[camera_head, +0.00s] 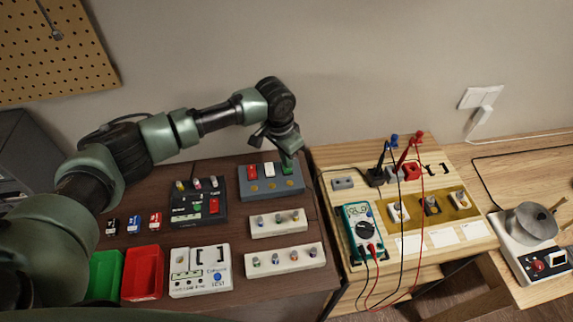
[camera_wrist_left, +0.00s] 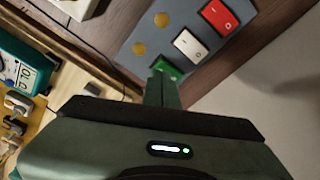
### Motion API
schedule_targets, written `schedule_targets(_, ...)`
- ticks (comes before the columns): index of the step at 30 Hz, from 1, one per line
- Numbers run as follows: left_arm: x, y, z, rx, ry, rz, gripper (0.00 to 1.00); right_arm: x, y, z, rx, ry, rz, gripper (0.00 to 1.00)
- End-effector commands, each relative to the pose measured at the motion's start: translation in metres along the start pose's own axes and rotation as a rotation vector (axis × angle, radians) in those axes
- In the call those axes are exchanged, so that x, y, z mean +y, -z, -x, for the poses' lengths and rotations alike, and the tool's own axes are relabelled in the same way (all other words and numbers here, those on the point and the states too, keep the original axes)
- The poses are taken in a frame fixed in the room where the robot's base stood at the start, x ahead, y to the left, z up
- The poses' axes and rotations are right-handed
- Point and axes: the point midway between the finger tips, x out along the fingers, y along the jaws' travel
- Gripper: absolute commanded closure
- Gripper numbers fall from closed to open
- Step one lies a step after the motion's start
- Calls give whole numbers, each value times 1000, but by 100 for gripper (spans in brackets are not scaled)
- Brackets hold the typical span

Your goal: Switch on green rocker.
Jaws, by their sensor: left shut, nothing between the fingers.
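The green rocker (camera_head: 287,168) is at the right end of a grey switch panel (camera_head: 260,188) at the back of the dark bench, beside a white rocker (camera_head: 268,169) and a red rocker (camera_head: 251,171). My left gripper (camera_head: 287,158) is right over the green rocker, shut and empty. In the left wrist view the closed fingertips (camera_wrist_left: 161,75) overlap the green rocker (camera_wrist_left: 168,69) and hide part of it. I cannot tell whether they touch it or which way it is tipped. The right gripper is not in view.
A black switch box (camera_head: 198,205) stands left of the panel. White strips with several knobs (camera_head: 278,222) lie in front. A green bin and a red bin (camera_head: 143,272) sit at the front left. A teal multimeter (camera_head: 361,231) lies on the lighter table at right. A wall rises behind.

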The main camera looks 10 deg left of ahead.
Motion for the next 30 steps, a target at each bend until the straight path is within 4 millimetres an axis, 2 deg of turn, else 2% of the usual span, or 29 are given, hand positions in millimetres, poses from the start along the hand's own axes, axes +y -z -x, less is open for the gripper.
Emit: schedule_targets(30, 0, -2, -11, 0, 0, 0, 100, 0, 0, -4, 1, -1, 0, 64)
